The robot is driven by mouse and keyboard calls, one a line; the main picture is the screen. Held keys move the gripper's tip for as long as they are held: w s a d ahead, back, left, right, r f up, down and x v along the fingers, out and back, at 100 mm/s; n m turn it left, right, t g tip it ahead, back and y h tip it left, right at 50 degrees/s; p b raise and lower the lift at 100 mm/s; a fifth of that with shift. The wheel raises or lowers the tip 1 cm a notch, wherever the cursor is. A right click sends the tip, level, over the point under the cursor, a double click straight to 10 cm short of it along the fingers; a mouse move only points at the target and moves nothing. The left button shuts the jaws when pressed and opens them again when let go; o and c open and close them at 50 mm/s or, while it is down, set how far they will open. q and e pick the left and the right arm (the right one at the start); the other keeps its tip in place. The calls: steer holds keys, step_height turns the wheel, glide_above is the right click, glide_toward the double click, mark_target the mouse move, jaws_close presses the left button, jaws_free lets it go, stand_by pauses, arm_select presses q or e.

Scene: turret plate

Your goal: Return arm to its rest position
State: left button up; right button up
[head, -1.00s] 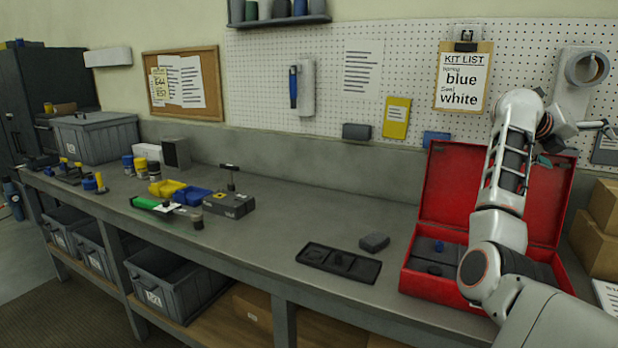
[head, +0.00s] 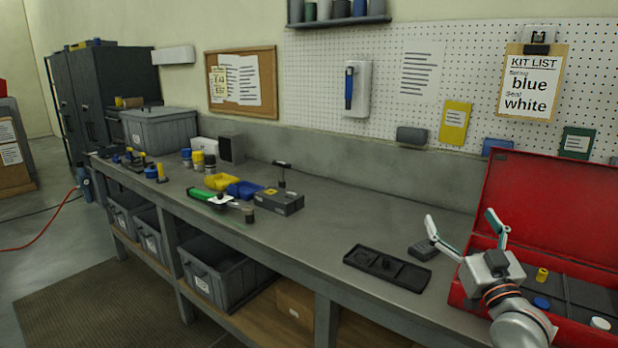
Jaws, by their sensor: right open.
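My right gripper (head: 465,232) is at the right of the head view, at the left side of the open red case. Its two fingers are spread apart, pointing up and away, with nothing between them. The red case (head: 545,205) stands with its lid up. In its dark insert are a yellow piece (head: 542,275), a blue piece (head: 541,303) and a white piece (head: 600,323). My right wrist hides part of the case's left side. My left gripper is not in view.
A black tray (head: 365,268) and a small grey block (head: 422,250) lie left of the gripper. Blue and yellow bins (head: 222,181), a grey box (head: 278,203) and a green-handled tool (head: 205,195) are farther left. The bench (head: 340,220) between is clear.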

steer(key=s+a+f+n+g, duration=0.3)
steer(key=s+f+g, duration=0.3)
steer(key=f, duration=0.6)
steer(key=s+a+f+n+g, duration=0.25)
steer(key=s+f, duration=0.55)
steer(key=f, duration=0.5)
steer(key=s+d+f+g+h, duration=0.2)
steer(key=s+f+g, duration=0.15)
steer(key=s, duration=0.65)
steer(key=s+d+f+g+h, duration=0.3)
steer(key=s+f, duration=0.1)
steer(key=s, duration=0.5)
steer(key=a+f+m+t+y, duration=0.2)
steer(key=a+f+y, duration=0.5)
steer(key=a+f, duration=0.8)
steer(key=shift+w+f+m+t, duration=0.35)
steer(key=shift+w+f+t, duration=0.05)
steer(key=shift+f+t, duration=0.3)
